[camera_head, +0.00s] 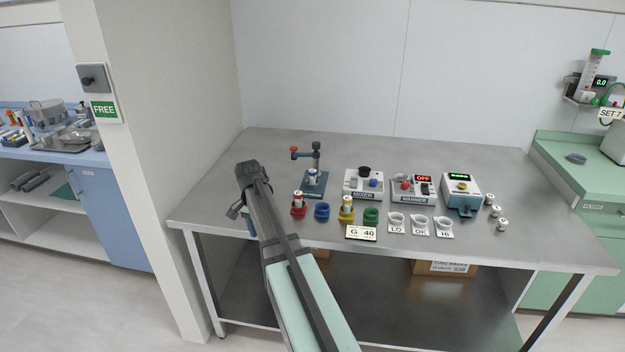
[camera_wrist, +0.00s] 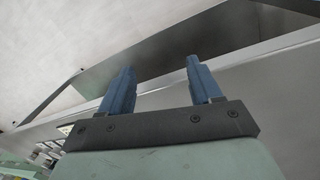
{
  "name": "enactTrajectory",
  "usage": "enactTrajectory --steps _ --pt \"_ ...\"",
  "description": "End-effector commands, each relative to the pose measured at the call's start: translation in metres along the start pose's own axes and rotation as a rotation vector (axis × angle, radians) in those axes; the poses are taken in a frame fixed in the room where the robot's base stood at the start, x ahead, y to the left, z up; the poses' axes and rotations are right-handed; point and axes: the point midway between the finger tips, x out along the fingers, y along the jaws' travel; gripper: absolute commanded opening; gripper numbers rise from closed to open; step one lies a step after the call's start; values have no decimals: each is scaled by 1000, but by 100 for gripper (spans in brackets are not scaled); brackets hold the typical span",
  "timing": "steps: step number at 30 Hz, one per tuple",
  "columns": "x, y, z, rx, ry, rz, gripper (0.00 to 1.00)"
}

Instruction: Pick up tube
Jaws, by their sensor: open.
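Several small silver-and-white tubes stand on the steel table (camera_head: 330,150) in the head view. One tube (camera_head: 298,198) is in a red holder, one tube (camera_head: 347,201) is in a yellow holder, and one tube (camera_head: 312,177) is at the teal stand. Three more stand loose at the right, including this tube (camera_head: 502,224). I cannot tell which tube is meant.
Blue (camera_head: 322,212) and green (camera_head: 371,216) holders are empty. Behind stand a mixer (camera_head: 364,184), a warmer (camera_head: 412,190) and a blue-white device (camera_head: 461,190). A card reading G 40 (camera_head: 361,233) and LO, OK, HI cups (camera_head: 420,225) line the front.

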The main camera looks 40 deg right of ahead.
Motion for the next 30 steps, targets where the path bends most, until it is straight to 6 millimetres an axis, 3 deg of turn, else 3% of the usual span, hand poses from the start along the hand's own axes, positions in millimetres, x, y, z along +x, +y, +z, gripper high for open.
enactTrajectory --steps 1,8,10,15,18,21,24,30 --pt "-10 -8 -25 19 8 -9 64" --pt "-53 -15 -108 100 37 -46 64" --pt "-72 -15 -140 132 50 -59 64" --pt "-123 -5 -229 219 85 -94 64" --pt "-150 6 -270 261 103 -111 64" --pt "-167 15 -297 289 115 -122 64" --pt "-177 22 -311 305 122 -128 64" --pt "-170 24 -316 311 124 -129 64"
